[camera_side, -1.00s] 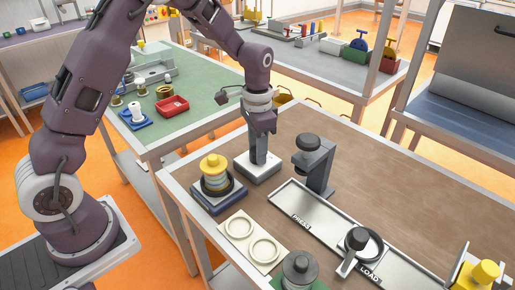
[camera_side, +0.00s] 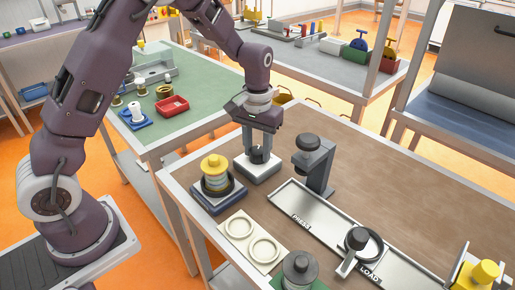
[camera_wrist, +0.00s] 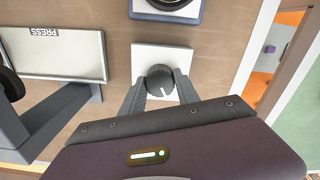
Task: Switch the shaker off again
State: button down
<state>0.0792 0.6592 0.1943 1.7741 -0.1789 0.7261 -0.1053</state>
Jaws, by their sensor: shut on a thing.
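A black round knob (camera_wrist: 160,79) with a white pointer line sits on a white square box (camera_wrist: 148,54). The line points down and slightly right in the wrist view. My gripper (camera_wrist: 160,92) is shut on the knob, one finger on each side. In the side view, my gripper (camera_side: 258,152) points straight down over the white box (camera_side: 257,170), and its fingers partly hide the knob. Left of the box stands a dark blue base (camera_side: 215,202) carrying a yellow-topped stack (camera_side: 214,170); its edge also shows at the top of the wrist view (camera_wrist: 165,17).
A grey press stand (camera_side: 319,168) rises close to the right of my gripper, beside a metal tray marked PRESS and LOAD (camera_side: 320,222). A cream plate with two rings (camera_side: 252,242) lies in front. The brown bench is clear at the back right.

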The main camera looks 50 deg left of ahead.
aim_at(257, 150)
dwell(0.4)
jog(key=c, duration=0.9)
grip_release()
jog(key=shift+r, duration=0.15)
notch_tip(257, 150, up, 7)
jog(key=shift+f, duration=0.15)
